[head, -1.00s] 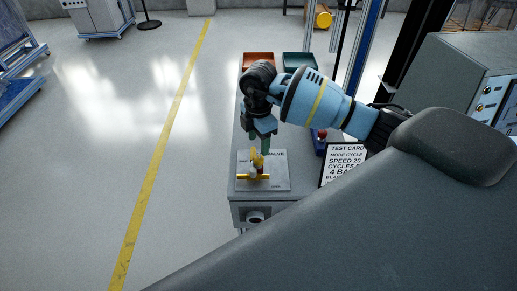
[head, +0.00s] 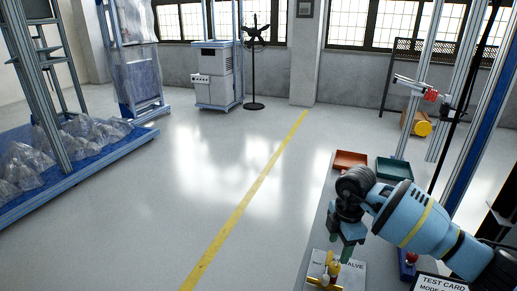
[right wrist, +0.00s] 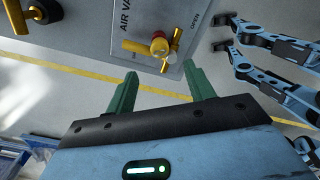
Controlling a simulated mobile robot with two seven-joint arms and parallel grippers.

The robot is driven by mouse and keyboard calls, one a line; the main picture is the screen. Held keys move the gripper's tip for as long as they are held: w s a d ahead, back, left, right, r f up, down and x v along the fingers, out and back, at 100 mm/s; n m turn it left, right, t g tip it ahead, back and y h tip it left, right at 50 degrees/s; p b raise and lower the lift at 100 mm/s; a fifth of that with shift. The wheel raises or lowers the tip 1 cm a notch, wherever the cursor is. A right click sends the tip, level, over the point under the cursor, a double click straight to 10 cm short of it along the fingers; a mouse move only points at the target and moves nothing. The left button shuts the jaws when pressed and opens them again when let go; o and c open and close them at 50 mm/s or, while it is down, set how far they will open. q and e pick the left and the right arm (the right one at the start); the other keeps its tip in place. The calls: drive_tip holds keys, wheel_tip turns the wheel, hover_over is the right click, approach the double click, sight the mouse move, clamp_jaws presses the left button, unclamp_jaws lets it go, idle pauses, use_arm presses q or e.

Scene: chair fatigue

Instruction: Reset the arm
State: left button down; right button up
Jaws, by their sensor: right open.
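My right arm comes in at the lower right of the head view, with its right gripper (head: 347,252) pointing down just above the air valve (head: 326,272). The valve has a yellow handle and sits on a grey plate (head: 352,277) lettered VALVE. In the right wrist view, the right gripper (right wrist: 160,78) has its two green fingers apart with nothing between them. There the valve (right wrist: 158,46), with a red knob and yellow bars, lies beyond the fingertips, apart from them. My left gripper is not in the head view.
A red tray (head: 350,160) and a green tray (head: 394,169) sit at the bench's far end. A test card (head: 441,284) and a red button (head: 411,257) are right of the valve. Open floor with a yellow line (head: 245,200) lies left of the bench.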

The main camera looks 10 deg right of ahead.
drive_tip(key=s+a+f+n+y, duration=0.2)
drive_tip(key=a, duration=0.3)
drive_tip(key=s+a+f+n+y, duration=0.1)
drive_tip(key=s+a+f+y, duration=0.15)
drive_tip(key=a, duration=0.25)
drive_tip(key=s+a+r+m+t+y, duration=0.1)
drive_tip(key=s+a+r+t+y, duration=0.15)
drive_tip(key=a+y, duration=0.45)
drive_tip(key=s+a+r+m+t+y, duration=0.1)
drive_tip(key=s+a+r+t+y, duration=0.2)
drive_tip(key=a+y, duration=0.45)
drive_tip(key=s+d+f+m+t+h, duration=0.4)
drive_tip(key=d+f+m+t+h, duration=0.65)
drive_tip(key=f+m+h, duration=0.3)
drive_tip(key=s+d+f+m+g+h, duration=0.1)
drive_tip(key=s+d+f+g+h, duration=0.1)
drive_tip(key=s+f, duration=0.3)
drive_tip(key=s+d+f+m+g+h, duration=0.2)
drive_tip(key=s+d+f+g, duration=0.1)
drive_tip(key=s+f, duration=0.3)
drive_tip(key=shift+s+d+g, duration=0.15)
drive_tip(key=shift+s+g, duration=0.55)
drive_tip(key=shift+s, duration=0.5)
